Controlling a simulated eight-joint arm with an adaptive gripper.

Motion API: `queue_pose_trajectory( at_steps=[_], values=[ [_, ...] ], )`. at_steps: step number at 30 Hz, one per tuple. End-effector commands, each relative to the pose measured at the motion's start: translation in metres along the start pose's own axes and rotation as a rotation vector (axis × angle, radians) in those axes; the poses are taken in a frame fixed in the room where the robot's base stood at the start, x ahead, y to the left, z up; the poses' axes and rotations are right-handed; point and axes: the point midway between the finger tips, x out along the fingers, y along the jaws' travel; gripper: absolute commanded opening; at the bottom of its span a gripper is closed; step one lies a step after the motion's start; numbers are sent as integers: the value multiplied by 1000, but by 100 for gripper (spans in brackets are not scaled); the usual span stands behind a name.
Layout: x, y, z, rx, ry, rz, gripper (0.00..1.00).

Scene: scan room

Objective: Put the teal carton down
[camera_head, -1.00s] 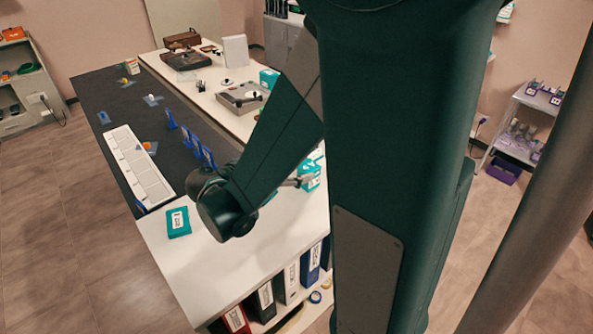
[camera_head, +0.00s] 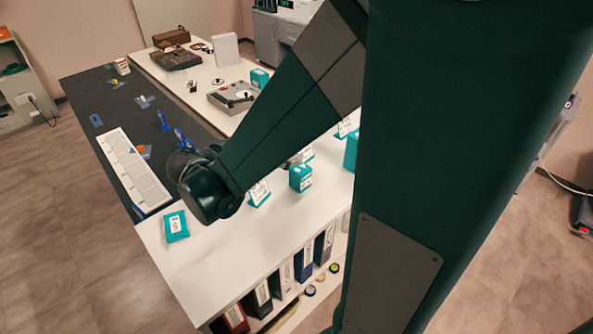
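Several teal cartons with white labels are in view. One teal carton (camera_head: 300,178) is at the middle of the white counter top (camera_head: 235,255); I cannot tell whether it rests there or is held. Another teal carton (camera_head: 259,192) is just left of it, partly behind my arm. A third (camera_head: 176,226) lies flat near the counter's left corner. More teal shows beside my column (camera_head: 351,152). My arm covers most of my gripper; only a small grey part (camera_head: 295,160) seems to show behind the cartons. Its fingers are hidden, so their state and any hold are unclear.
A white sectioned tray (camera_head: 133,170) lies on the dark mat (camera_head: 85,90) at left. Blue upright holders (camera_head: 183,140) stand near my elbow. A grey device (camera_head: 234,97) and another teal carton (camera_head: 260,77) are farther back. The counter's front left is clear; binders (camera_head: 283,278) sit below.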

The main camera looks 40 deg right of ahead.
Motion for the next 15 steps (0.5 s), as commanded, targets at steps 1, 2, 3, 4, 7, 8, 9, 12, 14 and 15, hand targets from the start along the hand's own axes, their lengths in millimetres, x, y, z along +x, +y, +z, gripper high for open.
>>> queue_pose_trajectory(
  at_steps=[1,2,3,4,7,8,9,12,14,15],
  values=[
    [0,0,0,0,0,0,51],
    [0,0,0,0,0,0,51],
    [0,0,1,0,0,0,51],
    [0,0,1,0,0,0,51],
    [0,0,1,0,0,0,51],
    [0,0,1,0,0,0,51],
    [0,0,1,0,0,0,51],
    [1,0,4,0,0,0,51],
    [3,-1,6,0,0,0,51],
    [4,-1,9,0,0,0,51]
  ],
)
